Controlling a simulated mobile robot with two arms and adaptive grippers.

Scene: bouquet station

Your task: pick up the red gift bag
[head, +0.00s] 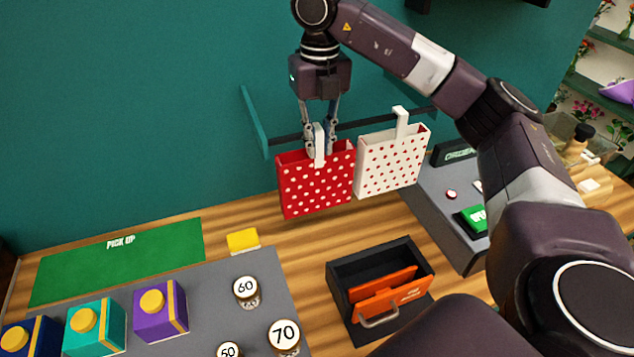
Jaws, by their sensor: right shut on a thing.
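The red gift bag (316,188) with white dots is upright in front of the teal back wall, near the rail. My right gripper (319,152) points down from above and is shut on the bag's white handle tab. The arm reaches in from the right. A white gift bag with red dots (391,164) hangs at the rail close to the right of the red one. I cannot tell whether the red bag still touches the rail. My left gripper is not in view.
A green pick-up mat (120,258) lies at the left. Jars (284,337) and coloured boxes (160,312) stand on a grey mat in front. A dark tray with orange pieces (345,300) sits below the bags. A grey counter (440,215) stands right.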

